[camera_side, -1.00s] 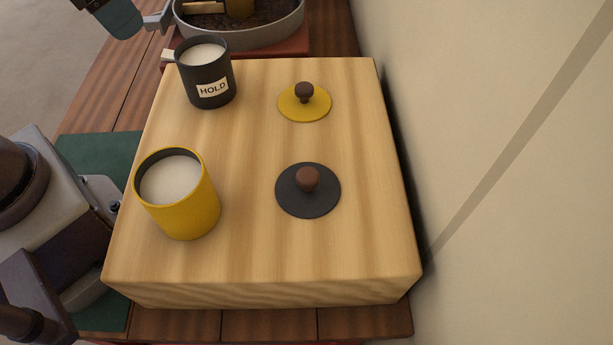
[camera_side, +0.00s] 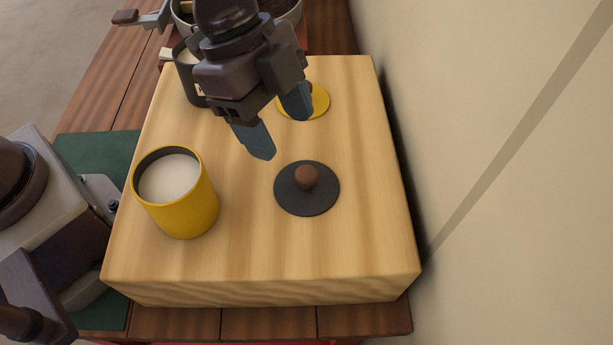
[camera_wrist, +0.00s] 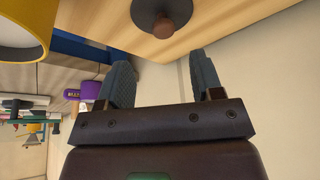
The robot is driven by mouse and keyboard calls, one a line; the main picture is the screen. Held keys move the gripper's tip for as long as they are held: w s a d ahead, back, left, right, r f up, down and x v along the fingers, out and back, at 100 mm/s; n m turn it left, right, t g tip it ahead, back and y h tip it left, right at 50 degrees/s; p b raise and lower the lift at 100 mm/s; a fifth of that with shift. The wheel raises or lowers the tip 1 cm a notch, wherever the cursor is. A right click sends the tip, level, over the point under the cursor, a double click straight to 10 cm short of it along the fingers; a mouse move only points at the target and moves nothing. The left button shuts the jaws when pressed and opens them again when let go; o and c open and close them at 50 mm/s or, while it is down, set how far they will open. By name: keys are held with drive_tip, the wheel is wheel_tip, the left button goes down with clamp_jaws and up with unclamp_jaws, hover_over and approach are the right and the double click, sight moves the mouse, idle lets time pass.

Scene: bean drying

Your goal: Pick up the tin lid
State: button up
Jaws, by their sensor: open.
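Two round lids with brown knobs lie on a pale wooden block. The dark grey lid (camera_side: 298,201) is nearer the camera, and the yellow lid (camera_side: 321,98) is farther back, partly hidden by my gripper. My gripper (camera_side: 280,135) is open and empty above the block, up and left of the dark lid's knob (camera_side: 307,177). In the wrist view the dark lid (camera_wrist: 145,12) shows at the top, beyond the fingertips. A yellow tin (camera_side: 186,212) with pale contents stands at the left. A black tin (camera_side: 184,75) stands behind my gripper, mostly hidden.
The wooden block (camera_side: 260,255) has bare space in front and between the tins and lids. A wall (camera_side: 490,120) rises close along its right side. A round grey pan (camera_side: 296,14) stands behind the block. A grey machine (camera_side: 60,190) on a green mat (camera_side: 95,150) is left.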

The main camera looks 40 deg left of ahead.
sight(307, 172)
drive_tip(key=x, duration=0.8)
drive_tip(key=shift+w+d+f, duration=0.1)
drive_tip(key=shift+w+d, duration=0.05)
drive_tip(key=shift+w, duration=0.1)
drive_tip(key=c, duration=1)
